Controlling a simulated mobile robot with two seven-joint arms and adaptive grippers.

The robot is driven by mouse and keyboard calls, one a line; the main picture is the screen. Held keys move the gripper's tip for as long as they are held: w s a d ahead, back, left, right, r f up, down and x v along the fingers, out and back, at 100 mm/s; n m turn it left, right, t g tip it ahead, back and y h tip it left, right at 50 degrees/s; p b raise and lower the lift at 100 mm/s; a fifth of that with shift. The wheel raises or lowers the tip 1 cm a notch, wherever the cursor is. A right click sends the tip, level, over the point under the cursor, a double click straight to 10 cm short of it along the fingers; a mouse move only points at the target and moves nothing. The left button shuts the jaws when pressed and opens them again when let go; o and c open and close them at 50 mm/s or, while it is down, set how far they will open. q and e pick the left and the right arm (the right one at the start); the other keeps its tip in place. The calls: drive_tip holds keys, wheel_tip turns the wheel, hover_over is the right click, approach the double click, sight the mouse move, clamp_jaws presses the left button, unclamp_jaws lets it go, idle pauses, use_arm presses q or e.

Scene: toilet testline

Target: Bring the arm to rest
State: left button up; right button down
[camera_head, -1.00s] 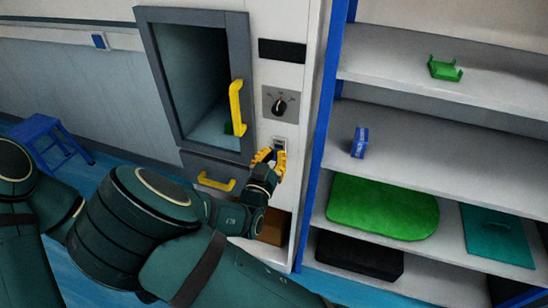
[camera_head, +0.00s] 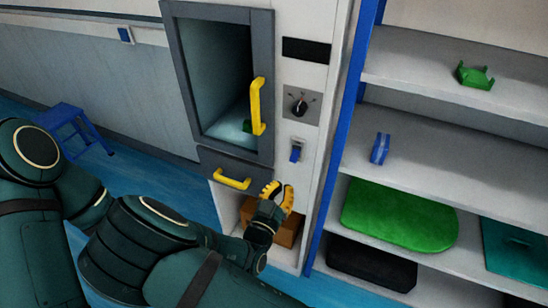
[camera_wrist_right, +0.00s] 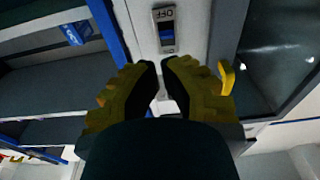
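My right gripper (camera_head: 280,192) is in front of the white machine panel, below a small switch with a blue rocker (camera_head: 295,152). Its yellow fingers are apart with nothing between them. In the right wrist view the fingers (camera_wrist_right: 161,68) show a narrow gap, and the switch (camera_wrist_right: 166,30) with an "OFF" label lies beyond the tips, not touched. My right arm is bent and reaches in from the lower left. My left gripper is not in view.
The machine has a grey-framed chamber with a yellow handle (camera_head: 256,106), a drawer with a yellow handle (camera_head: 232,183) and a knob (camera_head: 299,104). A brown box (camera_head: 287,232) sits low behind my gripper. Shelves (camera_head: 440,125) stand right; a blue stool (camera_head: 68,125) stands left.

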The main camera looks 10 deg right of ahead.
drive_tip(key=s+d+f+n+g+y, duration=0.1)
drive_tip(key=s+f+g+y, duration=0.15)
drive_tip(key=f, duration=0.35)
drive_tip(key=s+d+f+g+y, duration=0.1)
drive_tip(key=d+f+g+y, duration=0.15)
drive_tip(key=f, duration=0.25)
drive_tip(key=s+f+n+g+y, duration=0.1)
drive_tip(key=s+f+g, duration=0.1)
drive_tip(key=f+g, duration=0.3)
drive_tip(key=s+a+f+n+g+y, duration=0.1)
drive_tip(key=s+a+n+g+y, duration=0.2)
drive_tip(key=s+y, duration=0.5)
drive_tip(key=shift+s+a+g+y, duration=0.4)
drive_tip(key=shift+s+a+g, duration=0.25)
drive_tip(key=shift+s, duration=0.5)
drive_tip(key=shift+d, duration=0.1)
